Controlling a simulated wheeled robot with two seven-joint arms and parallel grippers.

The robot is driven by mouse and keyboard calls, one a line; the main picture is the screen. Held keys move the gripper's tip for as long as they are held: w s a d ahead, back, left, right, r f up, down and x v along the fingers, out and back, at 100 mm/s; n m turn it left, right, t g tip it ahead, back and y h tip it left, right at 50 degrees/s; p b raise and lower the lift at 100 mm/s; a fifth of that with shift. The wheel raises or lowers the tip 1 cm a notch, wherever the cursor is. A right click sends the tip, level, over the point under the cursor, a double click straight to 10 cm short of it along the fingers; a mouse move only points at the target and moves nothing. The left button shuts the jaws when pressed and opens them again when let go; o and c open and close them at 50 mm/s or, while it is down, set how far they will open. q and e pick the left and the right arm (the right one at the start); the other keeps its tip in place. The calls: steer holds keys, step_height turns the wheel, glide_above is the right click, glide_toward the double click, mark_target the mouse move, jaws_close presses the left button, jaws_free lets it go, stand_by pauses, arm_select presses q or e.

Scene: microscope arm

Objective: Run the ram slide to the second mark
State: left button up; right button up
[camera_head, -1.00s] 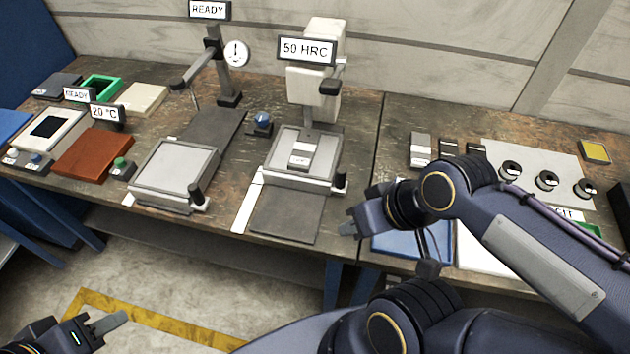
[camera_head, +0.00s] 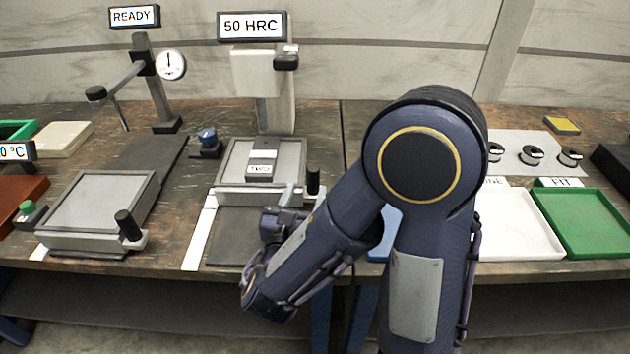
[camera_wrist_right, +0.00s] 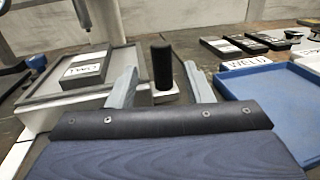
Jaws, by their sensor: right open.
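A grey slide plate (camera_head: 232,165) under the 50 HRC tester (camera_head: 278,85) carries a block labelled TWO (camera_head: 261,165). A black upright handle (camera_head: 313,180) stands at its front right corner; it also shows in the right wrist view (camera_wrist_right: 162,60). A white strip (camera_head: 200,232) runs along the left of the slide's dark bed (camera_head: 245,235); no marks are readable on it. My right gripper (camera_head: 291,196) is open just in front of the handle. In the right wrist view the handle appears between its fingers (camera_wrist_right: 160,76), without visible contact. My left gripper is out of view.
A second slide plate (camera_head: 95,200) with its own black handle (camera_head: 128,224) stands left, near the dial gauge stand (camera_head: 160,100). A blue tray (camera_wrist_right: 270,105) lies right of my gripper. White (camera_head: 520,225) and green (camera_head: 585,220) trays lie farther right.

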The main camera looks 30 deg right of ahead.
mark_target(312, 179)
steer(key=x, duration=0.6)
steer(key=shift+w+d, duration=0.2)
steer(key=shift+d, duration=0.1)
jaws_close()
